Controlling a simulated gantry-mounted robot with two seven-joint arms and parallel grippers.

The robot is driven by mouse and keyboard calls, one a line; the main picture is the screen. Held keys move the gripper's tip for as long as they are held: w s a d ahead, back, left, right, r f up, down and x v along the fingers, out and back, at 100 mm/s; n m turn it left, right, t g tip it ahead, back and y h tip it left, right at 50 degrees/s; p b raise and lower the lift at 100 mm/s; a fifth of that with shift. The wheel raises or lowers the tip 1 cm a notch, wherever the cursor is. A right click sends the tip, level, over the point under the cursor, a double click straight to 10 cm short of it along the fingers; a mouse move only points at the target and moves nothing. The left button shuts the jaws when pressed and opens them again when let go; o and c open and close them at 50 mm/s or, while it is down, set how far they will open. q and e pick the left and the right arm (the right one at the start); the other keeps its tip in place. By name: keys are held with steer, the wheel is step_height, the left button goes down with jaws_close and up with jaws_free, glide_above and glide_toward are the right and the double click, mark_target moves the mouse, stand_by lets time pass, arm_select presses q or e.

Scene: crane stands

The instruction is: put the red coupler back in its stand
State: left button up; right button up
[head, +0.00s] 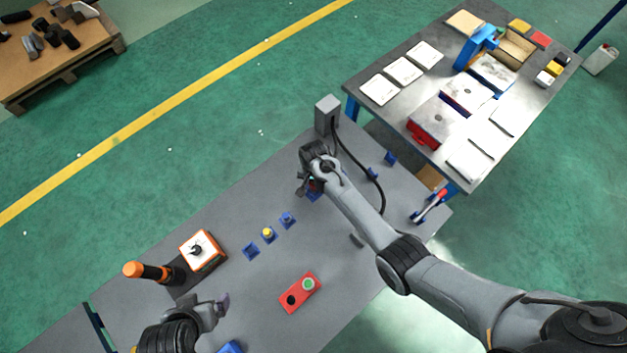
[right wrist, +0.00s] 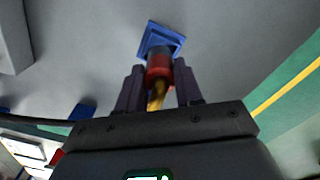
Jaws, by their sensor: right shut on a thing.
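My right gripper (head: 307,187) is over the far part of the grey bench and shut on the red coupler. In the right wrist view the red coupler (right wrist: 159,70) sits between the two dark fingers (right wrist: 158,88), with a dark end and a brass-coloured end. Its dark end overlaps a square blue stand (right wrist: 152,32) on the bench; I cannot tell whether it is seated or just above. That blue stand (head: 315,197) is partly hidden by the gripper in the head view. My left gripper (head: 222,304) is at the near left of the bench; its finger gap is unclear.
Several small blue stands lie on the bench, one with a yellow piece (head: 267,233). A grey box (head: 327,113) with a black cable stands beyond the right gripper. A red button box (head: 300,293) and an orange-handled device (head: 150,271) are nearer. A second table (head: 400,113) stands behind.

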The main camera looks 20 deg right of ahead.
mark_target(313, 185)
steer(key=shift+f, duration=0.15)
stand_by(0.3)
steer(key=shift+f+b, duration=1)
steer(key=shift+f, duration=0.4)
steer(key=o, duration=1.2)
steer(key=shift+r, duration=0.2)
step_height(313, 185, up, 5)
steer(key=p, duration=0.5)
steer(key=shift+f+p, duration=0.1)
steer(key=shift+p, duration=0.25)
